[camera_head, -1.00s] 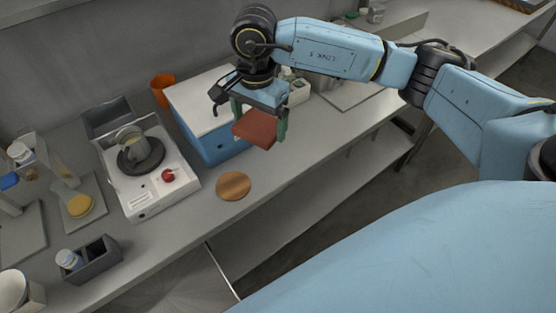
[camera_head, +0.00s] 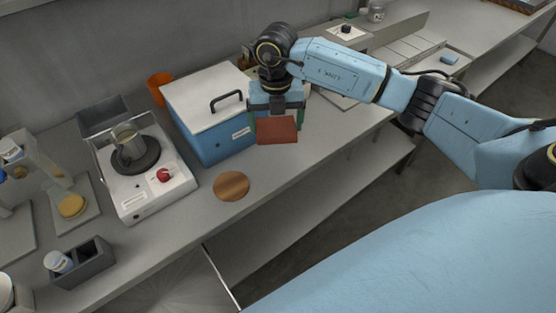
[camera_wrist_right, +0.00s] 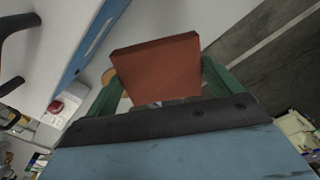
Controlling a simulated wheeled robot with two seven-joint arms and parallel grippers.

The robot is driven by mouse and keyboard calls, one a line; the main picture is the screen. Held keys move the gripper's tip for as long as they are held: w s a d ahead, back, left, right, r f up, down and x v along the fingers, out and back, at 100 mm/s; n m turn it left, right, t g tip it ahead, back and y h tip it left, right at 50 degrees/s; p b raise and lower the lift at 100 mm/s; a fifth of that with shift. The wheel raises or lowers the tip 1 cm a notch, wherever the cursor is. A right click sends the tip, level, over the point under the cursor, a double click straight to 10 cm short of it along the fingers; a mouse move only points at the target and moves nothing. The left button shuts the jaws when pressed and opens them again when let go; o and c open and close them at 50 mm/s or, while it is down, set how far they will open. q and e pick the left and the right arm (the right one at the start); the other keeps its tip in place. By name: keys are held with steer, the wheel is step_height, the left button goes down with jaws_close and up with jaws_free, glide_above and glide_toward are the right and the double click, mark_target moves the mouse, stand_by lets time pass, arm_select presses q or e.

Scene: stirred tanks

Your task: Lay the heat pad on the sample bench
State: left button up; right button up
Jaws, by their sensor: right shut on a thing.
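The heat pad looks like a flat red-brown square pad (camera_head: 276,130). It also shows in the right wrist view (camera_wrist_right: 158,68), between the green fingers. My right gripper (camera_head: 276,120) is shut on it and holds it above the bench, just right of the blue cool box. The grey bench (camera_head: 300,165) runs under it; I cannot tell which part is called the sample bench. My left gripper is not in view.
The blue box (camera_head: 215,140) with a white lid and black handle stands close left of the gripper. A round wooden disc (camera_head: 231,186) lies in front of it. A white hotplate stirrer (camera_head: 150,190) carries a beaker (camera_head: 128,140). A grey holder (camera_head: 85,262) stands at the front left.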

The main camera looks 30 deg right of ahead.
mark_target(278, 159)
steer(key=shift+d+f+m, duration=0.25)
steer(key=shift+f+m, duration=0.05)
steer(key=shift+m, duration=0.8)
steer(key=shift+f, duration=0.4)
steer(key=shift+m, duration=0.3)
step_height(278, 159, down, 9)
steer(key=shift+f, duration=0.15)
steer(key=shift+f+b, duration=0.2)
steer(key=shift+b, duration=0.15)
steer(key=o, duration=0.7)
steer(key=shift+r, duration=0.1)
step_height(278, 159, up, 12)
steer(key=shift+r, duration=0.15)
